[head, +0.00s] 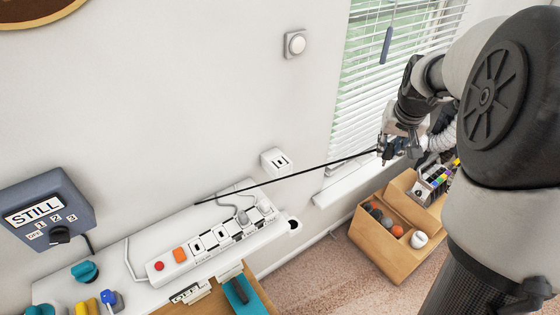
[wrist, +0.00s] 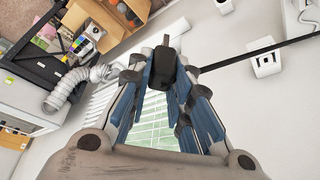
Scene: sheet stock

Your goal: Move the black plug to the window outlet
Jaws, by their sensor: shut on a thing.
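My gripper (head: 388,150) is shut on the black plug (wrist: 163,66), in front of the window's lower part in the head view. In the wrist view the plug sits between the blue-padded fingers. A white outlet (head: 276,161) is on the wall left of the window; the wrist view shows an outlet (wrist: 265,63) with dark slots right of the plug. My gripper is apart from it.
A white power strip (head: 210,244) with a grey plug in it lies on the shelf (head: 125,262). A wooden box (head: 385,246) with balls stands below my gripper. Window blinds (head: 375,75) hang behind my arm. A STILL control box (head: 45,212) is at left.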

